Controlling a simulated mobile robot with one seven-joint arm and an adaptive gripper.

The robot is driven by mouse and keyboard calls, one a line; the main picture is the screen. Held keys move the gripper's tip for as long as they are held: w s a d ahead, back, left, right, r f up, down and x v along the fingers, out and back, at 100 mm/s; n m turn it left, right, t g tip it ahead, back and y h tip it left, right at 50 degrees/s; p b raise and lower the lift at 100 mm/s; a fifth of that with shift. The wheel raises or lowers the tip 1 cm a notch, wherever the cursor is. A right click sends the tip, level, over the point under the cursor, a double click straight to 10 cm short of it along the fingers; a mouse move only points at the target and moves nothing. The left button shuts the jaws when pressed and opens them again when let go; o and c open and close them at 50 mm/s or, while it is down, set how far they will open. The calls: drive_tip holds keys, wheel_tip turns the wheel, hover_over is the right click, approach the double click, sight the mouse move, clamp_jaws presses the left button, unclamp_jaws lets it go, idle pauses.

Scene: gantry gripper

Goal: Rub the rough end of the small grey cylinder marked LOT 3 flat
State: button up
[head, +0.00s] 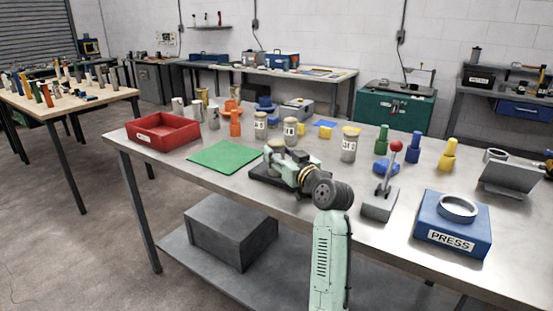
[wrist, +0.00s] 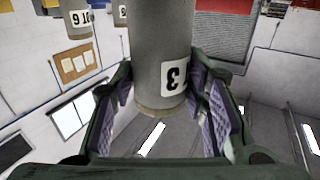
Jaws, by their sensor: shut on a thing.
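In the wrist view, the small grey cylinder (wrist: 160,40) bears a white label with a 3 that looks upside down. My gripper (wrist: 170,100) is shut on the cylinder, with a purple pad on each side. I cannot tell whether the cylinder touches the plate.
Other labelled grey cylinders (head: 348,148) stand behind my gripper. A green mat (head: 224,157) and red tray (head: 163,133) lie to the left. A red-knobbed lever (head: 378,206) and blue PRESS block (head: 452,226) stand to the right. The green mat is bare.

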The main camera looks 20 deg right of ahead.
clamp_jaws()
drive_tip(key=shift+r, duration=0.1)
drive_tip(key=shift+r, duration=0.15)
